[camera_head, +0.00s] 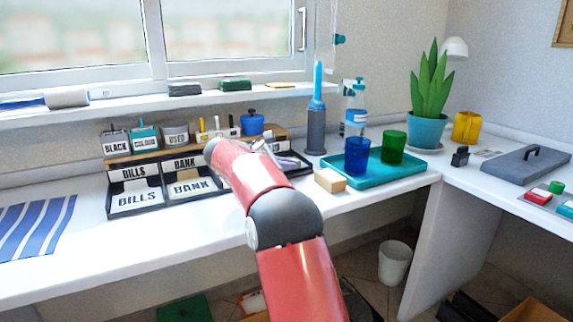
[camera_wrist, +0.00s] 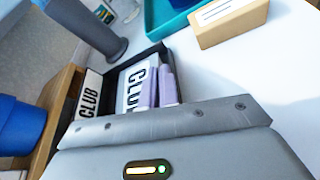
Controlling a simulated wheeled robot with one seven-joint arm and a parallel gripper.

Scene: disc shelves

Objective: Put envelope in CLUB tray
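The CLUB tray is a black compartment (camera_wrist: 152,53) with a white CLUB front label (camera_wrist: 88,96) and a large CLUB card (camera_wrist: 130,90) inside. Lilac pieces (camera_wrist: 168,88), probably the envelope, show over the tray beside the card. A lilac patch (camera_head: 291,161) also shows at the right end of the tray row in the head view. My gripper (camera_head: 265,141) is over that right end, largely behind my red arm. In the wrist view its grey body covers the lower part and hides the lower ends of the lilac pieces. I cannot tell whether the fingers are shut on them.
The BILLS tray (camera_head: 112,210) and BANK tray (camera_head: 222,191) are to the left. A wooden block (camera_head: 330,180) and a teal tray (camera_head: 407,173) with blue and green cups stand to the right.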

